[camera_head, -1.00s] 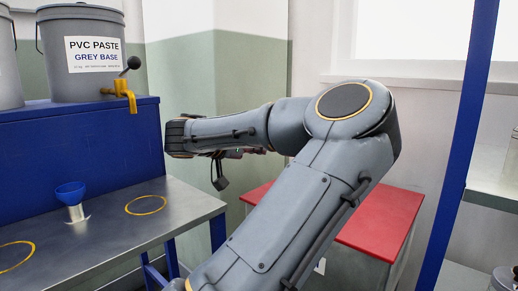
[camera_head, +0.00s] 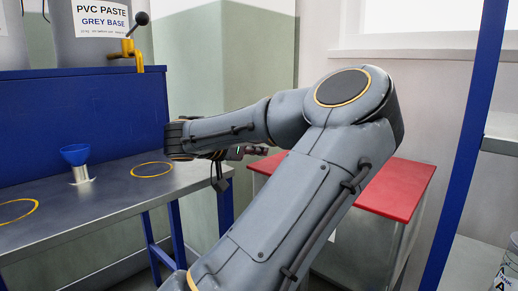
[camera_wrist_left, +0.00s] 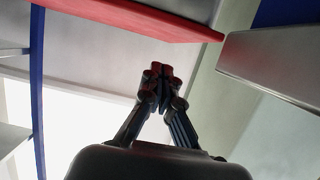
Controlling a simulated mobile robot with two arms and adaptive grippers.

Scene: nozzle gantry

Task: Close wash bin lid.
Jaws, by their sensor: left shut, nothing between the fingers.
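A grey bin (camera_head: 402,235) with a flat red top (camera_head: 400,187), likely the wash bin and its lid, stands behind my arm in the head view. The red top looks level on the body; my arm covers its middle, so I cannot tell whether it is fully seated. In the left wrist view the red top (camera_wrist_left: 140,17) crosses the upper part. My left gripper (camera_head: 262,151) is partly hidden by its own arm, at the left of the red top. In the wrist view its fingertips (camera_wrist_left: 160,72) meet, shut and empty, apart from the red edge in the picture. My right gripper is out of view.
A steel bench (camera_head: 110,210) with a blue funnel (camera_head: 75,155) and yellow rings is at left. Paste buckets (camera_head: 95,30) with a yellow tap (camera_head: 128,52) stand on a blue shelf (camera_head: 80,115). A blue post (camera_head: 465,145) and shelves (camera_head: 500,135) are at right.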

